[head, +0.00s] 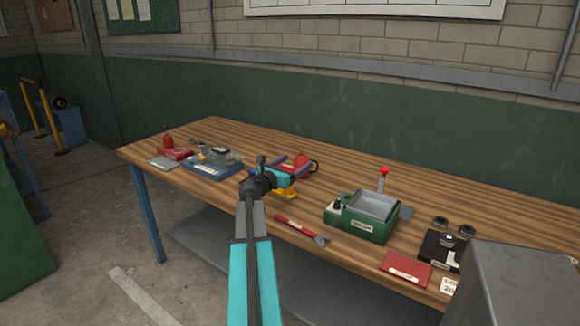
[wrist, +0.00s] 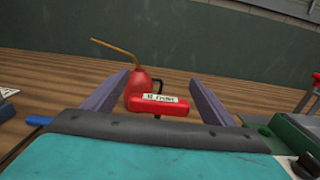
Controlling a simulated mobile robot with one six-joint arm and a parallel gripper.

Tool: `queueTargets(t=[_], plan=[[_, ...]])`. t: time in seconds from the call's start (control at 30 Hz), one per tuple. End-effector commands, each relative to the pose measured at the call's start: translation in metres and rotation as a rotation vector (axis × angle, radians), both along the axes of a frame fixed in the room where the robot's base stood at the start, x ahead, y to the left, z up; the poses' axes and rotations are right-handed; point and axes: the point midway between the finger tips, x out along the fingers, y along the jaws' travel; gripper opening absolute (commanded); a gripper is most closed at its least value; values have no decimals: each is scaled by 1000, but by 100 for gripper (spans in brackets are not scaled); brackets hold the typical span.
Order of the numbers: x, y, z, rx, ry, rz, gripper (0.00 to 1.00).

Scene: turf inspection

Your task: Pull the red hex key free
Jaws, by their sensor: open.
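The red hex key (wrist: 158,105) shows in the wrist view as a red bar-shaped handle with a white label and a dark shaft below it. The shaft's lower end is hidden behind my gripper's body. My gripper (wrist: 158,76) is open, with one purple finger on each side of the handle and a visible gap on both sides. The handle is not gripped. In the head view my gripper (head: 301,167) is over the middle of the bench, and I cannot make out the hex key there.
A red oil can (wrist: 138,84) with a brass spout stands behind the handle. A green box (wrist: 296,138) is at the right. On the wooden bench (head: 230,135) a blue box (head: 208,171) lies left, and a red wrench (head: 300,230) lies near the front edge.

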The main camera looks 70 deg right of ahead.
Motion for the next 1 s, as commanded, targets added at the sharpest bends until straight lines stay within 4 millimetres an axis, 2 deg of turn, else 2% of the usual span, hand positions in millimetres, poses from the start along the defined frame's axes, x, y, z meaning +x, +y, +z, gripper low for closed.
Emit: queueTargets(t=[0.33, 0.37, 0.6, 0.63, 0.77, 1.0], plan=[[-1, -2, 0, 0, 0, 0, 78], [-1, -2, 0, 0, 0, 0, 75], [-1, -2, 0, 0, 0, 0, 34], [0, -2, 0, 0, 0, 0, 54], [0, -2, 0, 0, 0, 0, 34], [0, -2, 2, 0, 0, 0, 34]])
